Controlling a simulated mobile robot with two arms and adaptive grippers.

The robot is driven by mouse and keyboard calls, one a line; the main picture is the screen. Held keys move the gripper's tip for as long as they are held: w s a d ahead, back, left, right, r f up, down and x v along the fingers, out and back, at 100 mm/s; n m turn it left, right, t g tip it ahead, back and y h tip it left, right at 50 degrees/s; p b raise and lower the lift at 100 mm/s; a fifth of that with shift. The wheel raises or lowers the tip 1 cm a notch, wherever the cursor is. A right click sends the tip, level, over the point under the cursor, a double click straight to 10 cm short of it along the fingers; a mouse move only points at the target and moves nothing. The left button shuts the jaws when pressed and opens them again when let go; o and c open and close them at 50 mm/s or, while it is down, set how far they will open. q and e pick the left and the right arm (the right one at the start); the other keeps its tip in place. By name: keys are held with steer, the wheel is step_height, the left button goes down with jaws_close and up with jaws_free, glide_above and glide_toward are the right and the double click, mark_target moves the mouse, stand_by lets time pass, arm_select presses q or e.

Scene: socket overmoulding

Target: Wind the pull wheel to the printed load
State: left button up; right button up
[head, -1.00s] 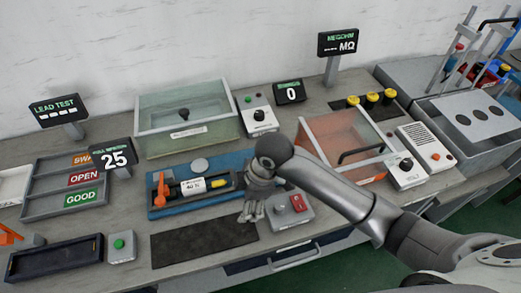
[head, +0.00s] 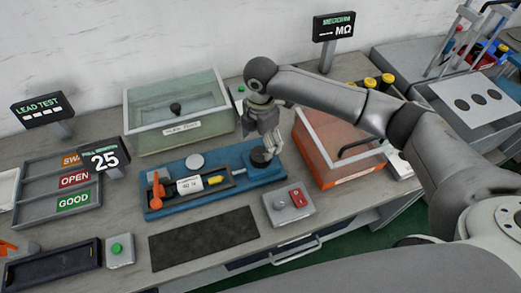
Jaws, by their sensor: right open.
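The blue pull fixture (head: 215,203) sits mid-bench. It has a red-orange lever at its left end, a white label (head: 189,185) that seems to read 40, and a yellow-tipped piece in its middle. The pull display (head: 105,158) reads 25. My left gripper is not in view.
A grey box with a red switch (head: 297,196) stands right of the fixture, near the front edge. A green-tinted lidded case (head: 175,115) stands behind, an orange-tinted one (head: 335,150) to the right. A dark mat (head: 203,238) lies bare in front.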

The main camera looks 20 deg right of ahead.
mark_target(261, 154)
step_height(261, 154, down, 7)
steer(key=shift+r+p, duration=0.2)
steer(key=shift+p, duration=0.25)
steer(key=c, duration=1.1)
steer(key=shift+o, duration=0.2)
